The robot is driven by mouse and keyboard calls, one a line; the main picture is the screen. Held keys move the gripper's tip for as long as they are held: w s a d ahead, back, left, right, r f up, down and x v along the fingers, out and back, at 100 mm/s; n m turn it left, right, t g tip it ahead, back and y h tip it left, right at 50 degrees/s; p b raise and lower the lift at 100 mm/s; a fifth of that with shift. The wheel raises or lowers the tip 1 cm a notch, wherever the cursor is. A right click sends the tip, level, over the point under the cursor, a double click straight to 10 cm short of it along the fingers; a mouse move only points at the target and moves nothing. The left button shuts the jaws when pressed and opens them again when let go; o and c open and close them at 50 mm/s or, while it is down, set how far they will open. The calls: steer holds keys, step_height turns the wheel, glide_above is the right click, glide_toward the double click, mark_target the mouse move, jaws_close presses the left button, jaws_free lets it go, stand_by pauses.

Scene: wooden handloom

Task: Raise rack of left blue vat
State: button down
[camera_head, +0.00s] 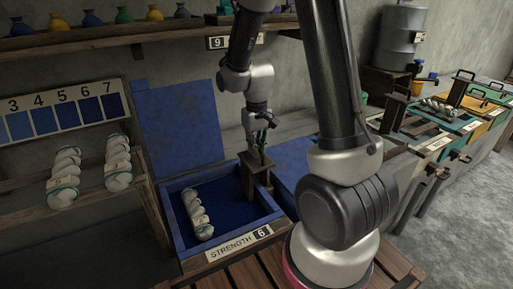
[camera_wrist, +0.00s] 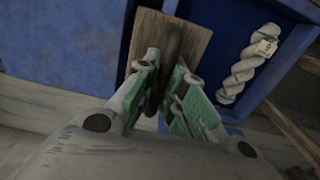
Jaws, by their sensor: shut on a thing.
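The left blue vat (camera_head: 172,197) stands open, with dark blue dye inside and a plate reading STRENGTH 6 (camera_head: 238,243) on its front. A pale twisted skein (camera_head: 197,215) lies in it, and the skein also shows in the wrist view (camera_wrist: 245,65) with a tag. The wooden rack post (camera_head: 257,178) stands at the vat's right side, and its wooden top shows in the wrist view (camera_wrist: 140,45). My gripper (camera_head: 262,146) is above the post, and in the wrist view its green-padded fingers (camera_wrist: 167,82) are shut on the dark rack handle (camera_wrist: 174,42).
A blue lid panel (camera_head: 180,132) leans up behind the vat. Skeins (camera_head: 118,165) hang on a wooden rack at left below a numbered shade card (camera_head: 62,118). A shelf of small bottles (camera_head: 92,18) runs above. More vats (camera_head: 440,122) stand at right.

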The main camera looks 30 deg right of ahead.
steer(key=shift+r, duration=4.2)
steer(key=shift+c, duration=1.2)
jaws_free()
step_height(320, 180, up, 7)
